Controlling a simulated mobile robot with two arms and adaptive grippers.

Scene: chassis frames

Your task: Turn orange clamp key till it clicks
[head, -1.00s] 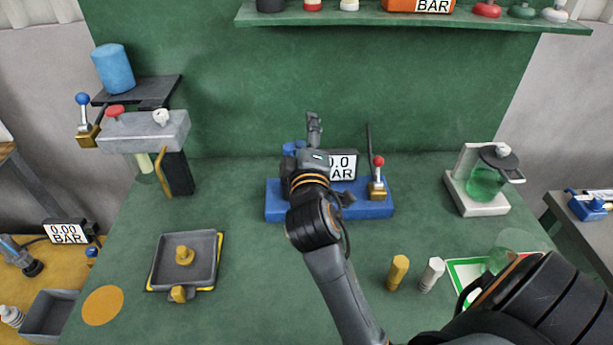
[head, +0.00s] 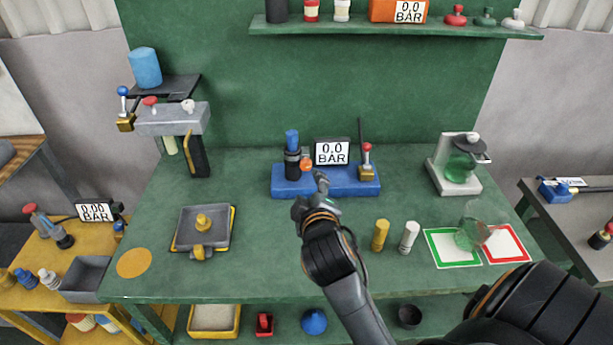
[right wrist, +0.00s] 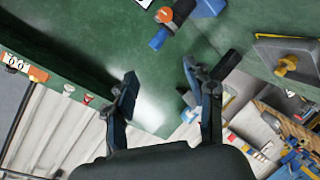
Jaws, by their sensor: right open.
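The orange clamp key (head: 306,164) is a small round orange knob on the side of a black upright clamp (head: 292,163). A blue cylinder (head: 292,140) stands in the clamp's top. The clamp is mounted on the left of a blue base (head: 345,181). The key also shows at the top of the right wrist view (right wrist: 164,15). My right gripper (head: 320,182) is in front of the base, near the key in the picture. In the right wrist view its fingers (right wrist: 159,76) are spread with nothing between them. My left gripper is out of view.
A 0.0 BAR display (head: 332,152) and a red-topped lever (head: 366,160) stand on the same base. Yellow (head: 380,235) and white (head: 409,237) pegs stand to the front right. A grey tray (head: 183,245) sits left. The green table (head: 270,265) is clear between tray and pegs.

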